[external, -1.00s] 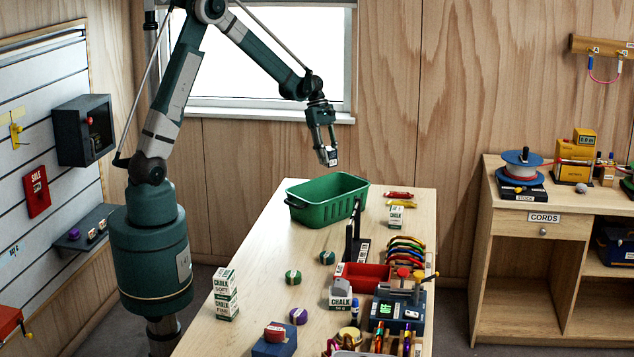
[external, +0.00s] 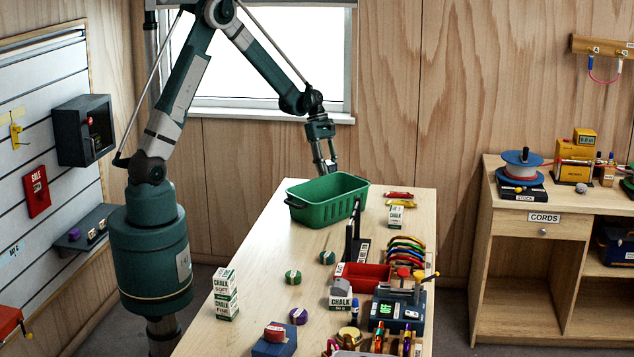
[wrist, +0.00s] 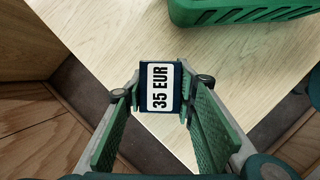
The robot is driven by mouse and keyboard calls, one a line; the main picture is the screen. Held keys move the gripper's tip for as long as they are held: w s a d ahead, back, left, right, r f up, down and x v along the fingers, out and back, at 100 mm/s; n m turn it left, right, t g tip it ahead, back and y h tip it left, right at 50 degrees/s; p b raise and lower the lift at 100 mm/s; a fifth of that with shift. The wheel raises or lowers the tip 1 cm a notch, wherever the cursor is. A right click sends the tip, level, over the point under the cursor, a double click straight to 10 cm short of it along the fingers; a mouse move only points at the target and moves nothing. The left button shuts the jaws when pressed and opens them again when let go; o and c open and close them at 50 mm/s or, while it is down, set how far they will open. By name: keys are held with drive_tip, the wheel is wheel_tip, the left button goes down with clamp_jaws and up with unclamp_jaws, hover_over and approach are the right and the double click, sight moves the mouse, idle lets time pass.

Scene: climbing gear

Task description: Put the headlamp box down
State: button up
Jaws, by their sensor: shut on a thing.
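My gripper (wrist: 158,92) is shut on the headlamp box (wrist: 160,76), a small dark blue box with a white "35 EUR" label. In the wrist view the box sits between the fingertips, in front of the table's edge; I cannot tell whether it touches the table. In the external view my gripper (external: 328,168) is low at the far end of the table, behind the green basket (external: 325,207). In the wrist view the basket (wrist: 240,14) shows at the top right, apart from the box.
The wooden table (external: 250,245) has bare wood left of the basket. A white chalk box (external: 395,217) and small coloured items stand right of it. A window is behind.

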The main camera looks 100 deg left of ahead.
drive_tip(key=shift+f, duration=0.2)
drive_tip(key=shift+f, duration=1.9)
drive_tip(key=shift+f, duration=0.15)
drive_tip(key=o, duration=0.9)
drive_tip(key=v, duration=1.2)
drive_tip(key=shift+d+r, duration=0.1)
drive_tip(key=shift+r, duration=0.1)
